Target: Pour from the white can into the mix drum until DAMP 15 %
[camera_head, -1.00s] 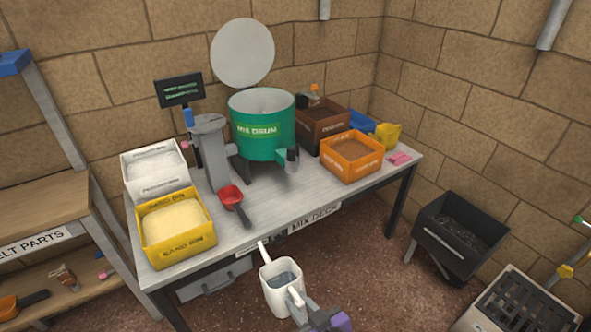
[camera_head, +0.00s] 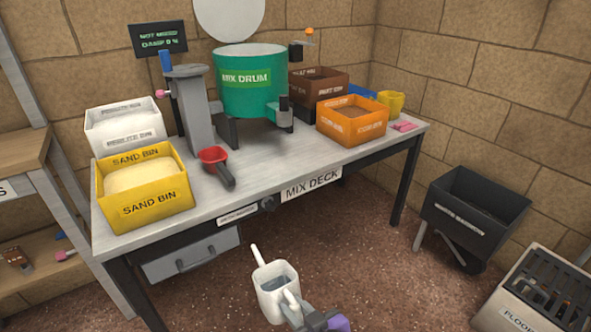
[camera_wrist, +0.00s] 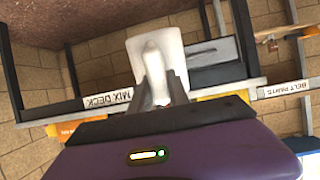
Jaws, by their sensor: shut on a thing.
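The white can (camera_head: 271,303) is upright with bluish water in it, its spout pointing up and left. My gripper (camera_head: 306,318) is shut on the can's handle and holds it over the floor in front of the table. In the wrist view the can (camera_wrist: 141,52) sits between my fingers (camera_wrist: 160,90). The green mix drum (camera_head: 234,100) stands on the table, apart from the can. Its inside is hidden from this angle. The dark display (camera_head: 159,38) behind the table reads something like "NOT MIXED" and "DAMP 0 %"; the figure is hard to read.
The table (camera_head: 285,168) holds a yellow sand bin (camera_head: 145,205), a white bin (camera_head: 122,140), a red scoop (camera_head: 214,158), a grey stand (camera_head: 190,110), an orange bin (camera_head: 352,130) and a brown bin (camera_head: 318,80). A black barrow (camera_head: 470,225) stands on the floor at right.

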